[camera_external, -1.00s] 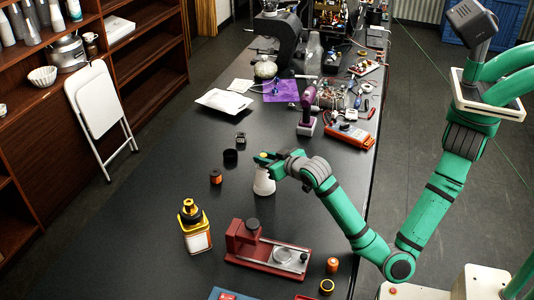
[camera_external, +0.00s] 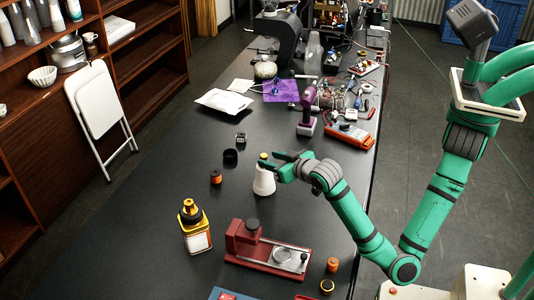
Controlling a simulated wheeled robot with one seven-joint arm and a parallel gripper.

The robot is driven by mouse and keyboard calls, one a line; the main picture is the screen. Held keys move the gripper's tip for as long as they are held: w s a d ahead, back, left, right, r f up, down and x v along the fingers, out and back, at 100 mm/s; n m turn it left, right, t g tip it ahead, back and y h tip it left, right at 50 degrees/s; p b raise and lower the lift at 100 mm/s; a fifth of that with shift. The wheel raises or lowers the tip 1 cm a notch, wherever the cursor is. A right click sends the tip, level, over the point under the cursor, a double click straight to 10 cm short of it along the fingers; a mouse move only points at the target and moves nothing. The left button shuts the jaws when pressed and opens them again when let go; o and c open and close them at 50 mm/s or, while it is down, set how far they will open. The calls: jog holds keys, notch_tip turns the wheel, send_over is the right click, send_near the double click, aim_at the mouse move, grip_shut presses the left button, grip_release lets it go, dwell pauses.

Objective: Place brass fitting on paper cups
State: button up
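The paper cups (camera_external: 263,182) stand upside down as a white, tapering stack on the dark bench. A small yellow, brass-coloured piece (camera_external: 263,156), which looks like the brass fitting, sits on top of the stack. My gripper (camera_external: 271,163) is just to the right of the stack's top, pointing left. Its fingers look spread apart, with nothing visible between them. The fitting's exact contact with the cups is too small to make out.
A red device (camera_external: 262,252) and a yellow-black bottle (camera_external: 194,228) stand nearer on the bench. A black cup (camera_external: 230,156) and an orange-black roll (camera_external: 215,177) are to the left. The front left of the bench is clear.

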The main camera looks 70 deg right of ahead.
jog(key=v, duration=0.7)
jog(key=shift+s+r, duration=0.2)
jog(key=shift+s, duration=0.1)
jog(key=shift+w+a, duration=0.1)
